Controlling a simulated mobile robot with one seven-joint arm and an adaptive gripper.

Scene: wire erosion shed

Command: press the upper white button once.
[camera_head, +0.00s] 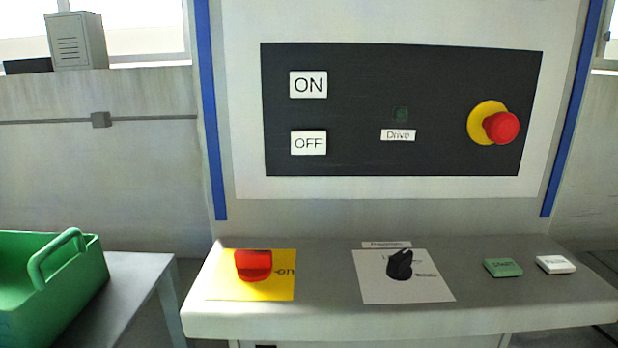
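The upper white button (308,85) is a square marked "ON" at the upper left of the black panel (350,110). The lower white button (308,143), marked "OFF", sits straight below it with a dark gap between them. I cannot tell from this view whether either button is pushed in. My gripper is not in view, and nothing covers the buttons.
A red mushroom button on a yellow ring (494,124) juts from the panel's right. Below, the console ledge (330,318) carries a red switch (253,266), a black knob (400,265), a green button (503,268) and a white button (556,264). A green crate (75,285) stands left.

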